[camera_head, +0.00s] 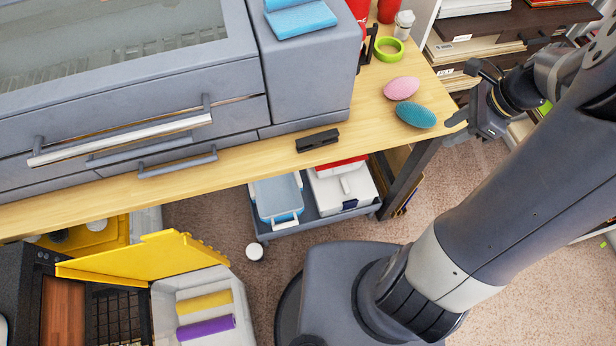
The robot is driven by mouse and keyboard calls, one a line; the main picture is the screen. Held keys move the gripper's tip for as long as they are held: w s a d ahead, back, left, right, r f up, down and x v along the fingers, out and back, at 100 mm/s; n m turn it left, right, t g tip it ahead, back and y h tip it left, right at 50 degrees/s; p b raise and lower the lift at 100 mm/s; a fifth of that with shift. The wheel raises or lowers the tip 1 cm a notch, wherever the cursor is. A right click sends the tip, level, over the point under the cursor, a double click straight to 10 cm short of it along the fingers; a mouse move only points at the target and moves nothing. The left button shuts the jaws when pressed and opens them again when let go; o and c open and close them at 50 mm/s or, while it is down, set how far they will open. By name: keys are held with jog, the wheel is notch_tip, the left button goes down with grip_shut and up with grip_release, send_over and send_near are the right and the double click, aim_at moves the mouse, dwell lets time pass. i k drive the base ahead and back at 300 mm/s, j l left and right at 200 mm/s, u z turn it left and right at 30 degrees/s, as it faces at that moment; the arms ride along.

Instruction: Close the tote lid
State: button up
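The tote (160,312) is a pale grey box on the floor at the bottom left, cut off by the picture's lower edge. Its yellow lid (150,262), with a toothed edge, stands raised and tilted on the far left side, so the tote is open. A yellow roll (204,301) and a purple roll (206,328) lie inside. My gripper (457,124) is at the upper right by the table's right end, far from the tote and lid. It appears empty, but its fingers are small and dark and I cannot tell their opening.
A wooden table (230,175) carries a large grey machine (305,85), a teal oval (415,115), a pink oval (401,88) and a black block (318,140). A low cart (328,216) with boxes stands below it.

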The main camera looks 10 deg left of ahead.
aim_at(164, 253)
jog(key=u, duration=2.3)
jog(key=i+l+u, duration=0.1)
jog(key=u, duration=0.35)
jog(key=l+u, duration=0.15)
jog(key=u, duration=0.3)
jog(key=l+u, duration=0.1)
jog(key=u, duration=0.35)
jog(key=l+u, duration=0.1)
jog(key=l, duration=0.25)
